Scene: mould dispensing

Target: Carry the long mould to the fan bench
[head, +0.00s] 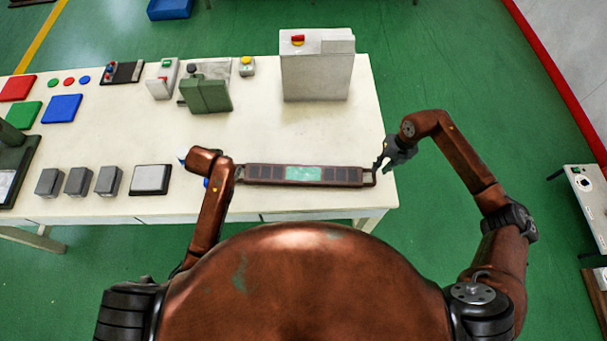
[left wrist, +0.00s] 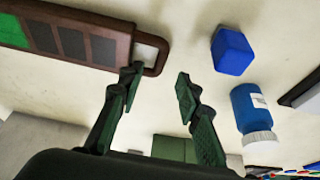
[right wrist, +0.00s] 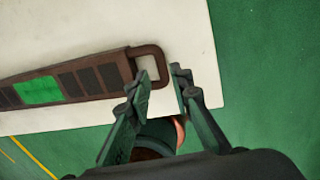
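The long mould (head: 262,174) is a brown bar with dark cells, a green middle panel and a loop handle at each end. It lies on the white table near the front edge. My right gripper (head: 380,164) is at its right end. In the right wrist view the open fingers (right wrist: 163,75) straddle the end bar of the handle (right wrist: 155,51), one finger over the loop, one outside. In the left wrist view my left gripper (left wrist: 159,76) is open, one finger at the left handle (left wrist: 159,45), the other outside. The head view mostly hides it behind my arm.
A white bench (head: 580,195) stands at the far right across green floor; no fan is clear. A grey-white box (head: 318,70) and green device (head: 207,93) stand behind the mould. A blue cube (left wrist: 231,50) and blue bottle (left wrist: 248,108) lie near my left gripper. Grey blocks (head: 78,181) are left.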

